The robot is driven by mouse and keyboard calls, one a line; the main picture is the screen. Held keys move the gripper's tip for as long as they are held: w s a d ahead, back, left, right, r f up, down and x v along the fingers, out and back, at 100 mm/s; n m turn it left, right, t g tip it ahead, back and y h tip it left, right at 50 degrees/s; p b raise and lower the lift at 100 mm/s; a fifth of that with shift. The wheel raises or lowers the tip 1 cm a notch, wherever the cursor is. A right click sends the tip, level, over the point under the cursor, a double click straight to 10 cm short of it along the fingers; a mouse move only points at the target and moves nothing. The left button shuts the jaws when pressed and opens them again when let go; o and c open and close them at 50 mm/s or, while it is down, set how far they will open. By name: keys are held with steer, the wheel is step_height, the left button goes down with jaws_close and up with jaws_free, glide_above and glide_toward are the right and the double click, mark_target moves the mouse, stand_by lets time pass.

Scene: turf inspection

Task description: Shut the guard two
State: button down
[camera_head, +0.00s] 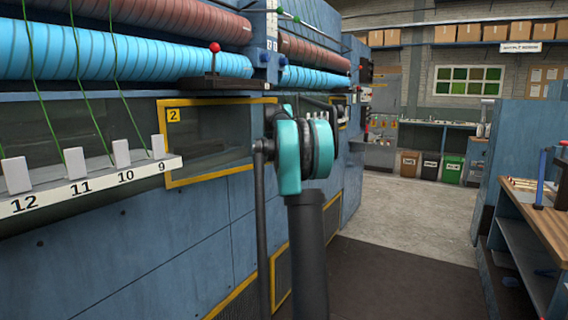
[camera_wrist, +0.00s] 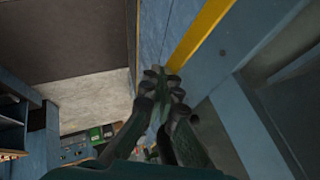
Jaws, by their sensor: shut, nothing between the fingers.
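Guard two (camera_head: 210,178) is a yellow-edged, see-through panel on the blue machine's front, with a yellow "2" label (camera_head: 173,115) at its upper left. Its right end is hidden behind my teal and black arm. I cannot tell how far it stands open. In the wrist view my gripper (camera_wrist: 162,74) is shut and empty, its dark fingertips together beside the lower end of a yellow strip (camera_wrist: 202,34). I cannot tell whether they touch it. The gripper is hidden by my arm in the head view.
A white numbered rail (camera_head: 90,187) with white tags and green threads juts out at left. A red-knobbed lever (camera_head: 214,60) stands above the guard. A workbench (camera_head: 535,205) is at right. The floor (camera_head: 400,215) between is clear, with bins (camera_head: 430,167) at the back.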

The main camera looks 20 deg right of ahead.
steer(key=w+a, duration=0.1)
steer(key=w, duration=0.1)
steer(key=w+a+n, duration=0.1)
steer(key=w, duration=0.1)
steer(key=w+a+n+y, duration=0.1)
steer(key=w, duration=0.2)
steer(key=shift+a, duration=0.1)
steer(key=shift+s, duration=0.15)
steer(key=shift+s+d, duration=0.3)
steer(key=shift+d, duration=0.05)
steer(key=s+d+r, duration=0.2)
steer(key=s+r, duration=0.6)
steer(key=s, duration=0.1)
steer(key=s+a+f+n+g, duration=0.1)
steer(key=s+a+f+n, duration=0.2)
steer(key=s+a+f, duration=0.6)
steer(key=s+a+f+n, duration=0.2)
steer(key=s+a+f, duration=0.2)
steer(key=s+f, duration=0.75)
steer(key=s+a+f+n+g, duration=0.1)
steer(key=s+a+f+n, duration=0.1)
steer(key=s+f, duration=0.9)
steer(key=s+a+f+n+g+y, duration=0.1)
steer(key=s+a+f+n, duration=0.2)
steer(key=s+f, duration=0.8)
steer(key=s+a, duration=0.1)
steer(key=s, duration=0.6)
steer(key=shift+s+a+f, duration=0.15)
steer(key=shift+s+a, duration=0.1)
steer(key=shift+s, duration=0.1)
